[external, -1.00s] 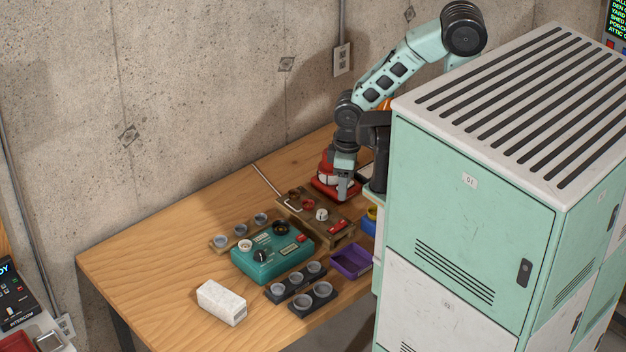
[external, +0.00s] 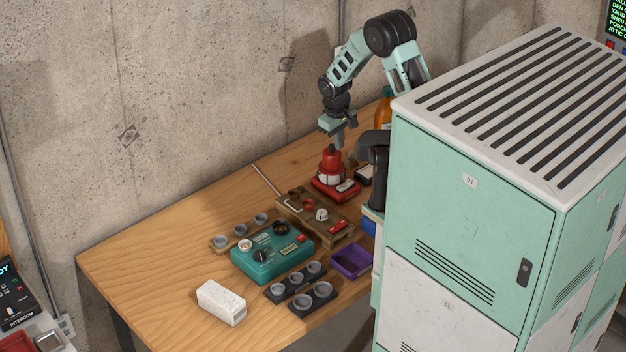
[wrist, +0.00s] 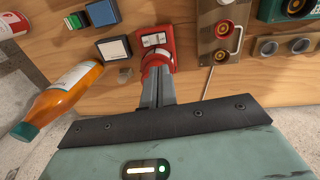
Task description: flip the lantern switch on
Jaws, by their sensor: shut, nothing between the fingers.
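The lantern is red with a white band around its middle and stands upright on a red base (external: 322,189) near the back of the workbench. A small pale switch plate (external: 347,185) lies on the front of its base. The lantern also shows in the wrist view (wrist: 155,57), with the pale plate (wrist: 153,39) beyond its body. I cannot tell which way the switch is set. My gripper (external: 338,144) is shut and empty, pointing down just above the lantern's top. Its closed fingers (wrist: 157,80) overlap the lantern in the wrist view, so any contact is unclear.
A brown panel (external: 318,214) with knobs and a teal box (external: 270,255) stand in front of the lantern. An orange bottle (wrist: 62,98) stands close by. A purple tray (external: 350,262) and a white block (external: 221,302) sit farther forward. Lockers (external: 470,210) hide the bench's right side.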

